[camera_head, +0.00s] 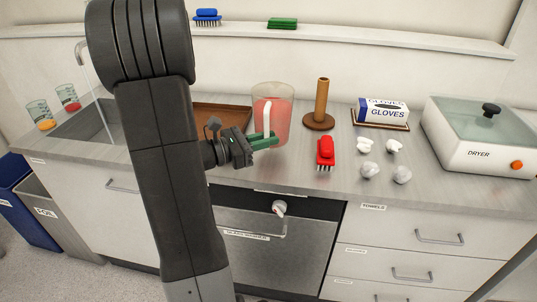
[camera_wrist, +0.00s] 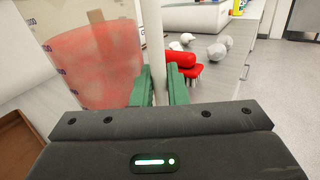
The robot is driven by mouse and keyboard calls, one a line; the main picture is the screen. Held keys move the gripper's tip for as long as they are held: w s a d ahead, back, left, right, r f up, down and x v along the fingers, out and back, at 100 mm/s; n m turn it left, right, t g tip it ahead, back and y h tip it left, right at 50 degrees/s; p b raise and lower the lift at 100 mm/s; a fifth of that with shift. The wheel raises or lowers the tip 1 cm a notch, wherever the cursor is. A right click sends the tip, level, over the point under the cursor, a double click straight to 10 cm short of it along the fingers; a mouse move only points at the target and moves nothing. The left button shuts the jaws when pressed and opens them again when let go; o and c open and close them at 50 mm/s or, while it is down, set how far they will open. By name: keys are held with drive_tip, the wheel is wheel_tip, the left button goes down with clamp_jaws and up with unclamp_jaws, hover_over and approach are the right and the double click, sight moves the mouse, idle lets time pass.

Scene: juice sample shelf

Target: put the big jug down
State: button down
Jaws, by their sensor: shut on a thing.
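The big jug (camera_head: 281,105) is clear with red liquid in it and stands upright over the counter, right of the brown tray. It also shows at the left of the wrist view (camera_wrist: 95,65). Its white handle (camera_wrist: 154,35) faces my gripper. My gripper (camera_head: 264,141) has green fingers, shut on the handle; they show on both sides of it in the wrist view (camera_wrist: 160,88). I cannot tell whether the jug's base touches the counter (camera_head: 296,178).
A wooden post on a round base (camera_head: 321,103), a red brush (camera_head: 325,153), crumpled white pieces (camera_head: 371,170), a gloves box (camera_head: 382,112) and a dryer (camera_head: 480,140) stand to the right. The brown tray (camera_head: 235,108) is left. Two glasses (camera_head: 68,96) stand by the sink (camera_head: 85,122).

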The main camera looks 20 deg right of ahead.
drive_tip(key=shift+f, duration=2.05)
drive_tip(key=shift+f+b, duration=0.1)
drive_tip(key=shift+b, duration=0.2)
drive_tip(key=c, duration=1.4)
unclamp_jaws()
drive_tip(key=shift+c, duration=0.2)
drive_tip(key=shift+a, duration=0.1)
drive_tip(key=a, duration=1.1)
drive_tip(key=shift+s+a, duration=0.3)
drive_tip(key=shift+a, duration=0.1)
drive_tip(key=shift+c, duration=0.2)
